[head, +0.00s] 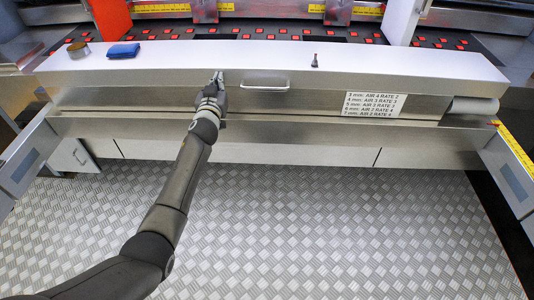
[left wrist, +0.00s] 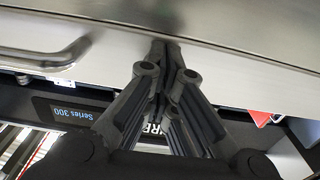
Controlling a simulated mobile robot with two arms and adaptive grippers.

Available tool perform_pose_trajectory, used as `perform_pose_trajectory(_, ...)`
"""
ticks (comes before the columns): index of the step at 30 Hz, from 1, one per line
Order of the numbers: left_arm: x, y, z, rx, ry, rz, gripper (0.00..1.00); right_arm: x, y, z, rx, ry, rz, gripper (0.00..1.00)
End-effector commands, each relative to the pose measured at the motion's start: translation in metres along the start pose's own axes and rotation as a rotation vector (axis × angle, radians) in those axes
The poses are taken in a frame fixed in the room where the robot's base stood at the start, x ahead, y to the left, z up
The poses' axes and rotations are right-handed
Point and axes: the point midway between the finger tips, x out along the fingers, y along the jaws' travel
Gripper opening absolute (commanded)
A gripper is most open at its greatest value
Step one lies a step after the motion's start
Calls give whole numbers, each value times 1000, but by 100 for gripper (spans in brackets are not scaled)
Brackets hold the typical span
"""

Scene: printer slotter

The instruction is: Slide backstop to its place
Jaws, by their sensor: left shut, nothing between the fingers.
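A long metal beam (head: 330,62) runs across the head view, with a bar handle (head: 264,85) on its front face. No part is marked as the backstop, so I cannot tell for sure which piece it is. My left gripper (head: 218,77) is shut and empty, its fingertips at the beam's front face just left of the handle. In the left wrist view the closed fingertips (left wrist: 167,46) are against or very near the metal face, and the handle (left wrist: 45,58) is at the left. My right gripper is not in view.
A blue cloth (head: 123,51), a tape roll (head: 78,50) and a small dark-tipped object (head: 315,61) sit on the beam's top. A label of settings (head: 374,105) is on the front. Side arms (head: 24,160) flank the open tread-plate floor (head: 270,230).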

Motion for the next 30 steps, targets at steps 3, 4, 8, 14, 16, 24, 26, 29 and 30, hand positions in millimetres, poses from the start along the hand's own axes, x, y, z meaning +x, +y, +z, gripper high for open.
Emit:
perform_pose_trajectory(3, 4, 0, 1, -1, 1, 0, 0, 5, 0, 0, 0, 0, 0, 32)
perform_pose_trajectory(4, 5, 0, 1, -1, 1, 0, 0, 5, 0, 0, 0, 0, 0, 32)
perform_pose_trajectory(8, 9, 0, 1, -1, 1, 1, 0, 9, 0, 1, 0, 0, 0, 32)
perform_pose_trajectory(14, 12, 0, 0, 0, 0, 1, 0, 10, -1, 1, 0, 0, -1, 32)
perform_pose_trajectory(16, 10, 0, -1, 0, -1, 1, 0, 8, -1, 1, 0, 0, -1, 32)
perform_pose_trajectory(24, -6, 0, -2, 0, -1, 0, 0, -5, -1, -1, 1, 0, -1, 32)
perform_pose_trajectory(26, -9, 0, -1, -1, -1, 0, 0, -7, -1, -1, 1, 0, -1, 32)
perform_pose_trajectory(29, -15, 0, -1, -2, -1, 0, 0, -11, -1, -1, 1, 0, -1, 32)
perform_pose_trajectory(30, -17, 0, -1, -2, -1, 0, 0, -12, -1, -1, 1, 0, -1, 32)
